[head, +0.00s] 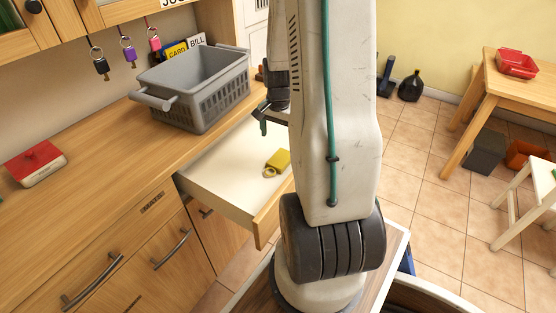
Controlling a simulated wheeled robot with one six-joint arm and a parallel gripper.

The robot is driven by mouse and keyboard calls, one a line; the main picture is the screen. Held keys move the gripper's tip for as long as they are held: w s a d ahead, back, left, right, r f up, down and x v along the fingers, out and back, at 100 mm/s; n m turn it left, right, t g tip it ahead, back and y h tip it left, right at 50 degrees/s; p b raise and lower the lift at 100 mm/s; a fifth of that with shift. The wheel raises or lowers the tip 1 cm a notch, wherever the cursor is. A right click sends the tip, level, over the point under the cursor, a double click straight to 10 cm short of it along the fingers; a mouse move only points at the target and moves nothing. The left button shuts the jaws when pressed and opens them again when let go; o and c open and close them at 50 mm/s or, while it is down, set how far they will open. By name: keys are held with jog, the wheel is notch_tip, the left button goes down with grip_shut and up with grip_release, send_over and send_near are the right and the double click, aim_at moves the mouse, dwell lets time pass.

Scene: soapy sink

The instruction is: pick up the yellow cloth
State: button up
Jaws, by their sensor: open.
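I see no clear cloth. The only loose yellow thing in the drawer is a small yellow block-like item (278,160) with a pale ring at its lower left, and it looks more like a tag or padlock than a cloth. It lies on the white floor of an open drawer (218,178). My gripper (263,120) is open above the back of the drawer, up and left of the yellow item and apart from it. My arm hides part of the gripper and the drawer's right side.
A grey basket (194,88) stands on the wooden counter (95,170) behind the drawer. A red-topped box (35,164) is at the far left. Several keys hang above.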

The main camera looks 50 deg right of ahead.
aim_at(280, 158)
jog(key=shift+s+d+f+m, duration=0.2)
jog(key=shift+d+f, duration=0.15)
jog(key=shift+f, duration=0.25)
jog(key=shift+s+d+f+m, duration=0.2)
jog(key=shift+d+f, duration=0.15)
jog(key=shift+f, duration=0.2)
jog(key=f, duration=0.5)
jog(key=a+f, duration=0.1)
jog(key=f, duration=0.1)
jog(key=shift+w+f, duration=0.1)
jog(key=shift+f, duration=0.1)
jog(key=c, duration=1.1)
